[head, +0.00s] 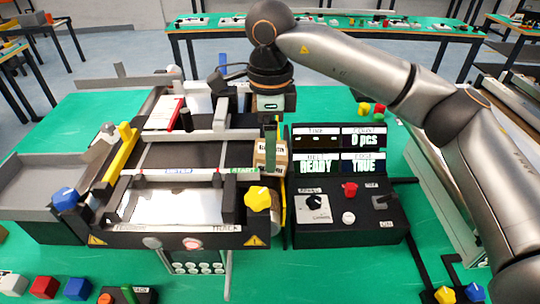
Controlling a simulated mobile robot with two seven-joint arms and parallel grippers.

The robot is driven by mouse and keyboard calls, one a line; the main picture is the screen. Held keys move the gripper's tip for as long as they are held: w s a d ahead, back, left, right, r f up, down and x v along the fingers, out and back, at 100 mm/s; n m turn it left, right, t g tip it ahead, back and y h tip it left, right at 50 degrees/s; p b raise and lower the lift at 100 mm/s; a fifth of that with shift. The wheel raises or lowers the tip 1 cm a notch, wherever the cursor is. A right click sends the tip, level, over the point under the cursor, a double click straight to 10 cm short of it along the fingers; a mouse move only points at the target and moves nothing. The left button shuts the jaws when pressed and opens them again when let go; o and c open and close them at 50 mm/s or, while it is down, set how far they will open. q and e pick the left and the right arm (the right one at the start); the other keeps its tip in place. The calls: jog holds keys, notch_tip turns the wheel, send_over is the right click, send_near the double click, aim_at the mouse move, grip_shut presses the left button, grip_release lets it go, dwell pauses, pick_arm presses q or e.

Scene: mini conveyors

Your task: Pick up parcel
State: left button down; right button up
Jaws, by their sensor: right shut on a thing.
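A small brown cardboard parcel (262,160) with a dark-marked label is at the right end of the mini conveyor (180,157). My right gripper (270,146) reaches down from above, with its fingers at the parcel, and is shut on it. A finger hides part of the parcel, and I cannot tell whether the parcel touches the belt. My left gripper is not in view.
A control box (345,215) with knobs and a red button stands right of the conveyor, below a display (340,150) reading READY and TRUE. A yellow knob (257,198) sits at the conveyor's front right. Coloured cubes (44,287) lie front left.

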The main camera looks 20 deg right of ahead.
jog(key=c, duration=0.4)
jog(key=shift+r, duration=0.1)
